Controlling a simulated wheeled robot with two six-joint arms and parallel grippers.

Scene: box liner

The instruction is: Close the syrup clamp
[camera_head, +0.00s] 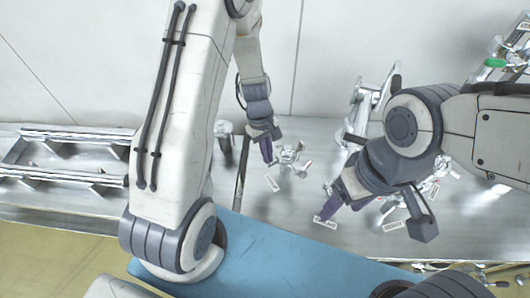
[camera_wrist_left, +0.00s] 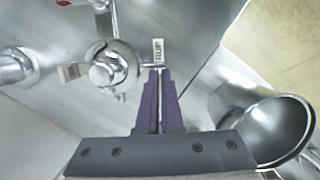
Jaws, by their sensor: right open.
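My left gripper (camera_head: 268,153) points down over the metal counter, just left of a silver valve-like fitting with several arms (camera_head: 290,158). In the left wrist view its purple fingers (camera_wrist_left: 159,75) are close together, with a thin pale strip between them; whether they grip anything is unclear. A white label (camera_wrist_left: 158,52), its lettering sideways and hard to read, lies at the fingertips. A round silver fitting (camera_wrist_left: 112,66) stands to their left. I cannot tell which part is the syrup clamp. My right gripper (camera_head: 335,205) is open near the counter's front, above another white label (camera_head: 325,222).
A metal rack (camera_head: 65,150) lies at the left of the counter. A metal canister (camera_head: 226,140) stands behind my left arm and a tall silver fitting (camera_head: 362,105) behind my right. A blue panel (camera_head: 265,255) is in front. In the left wrist view, a large metal cup (camera_wrist_left: 268,125) is at right.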

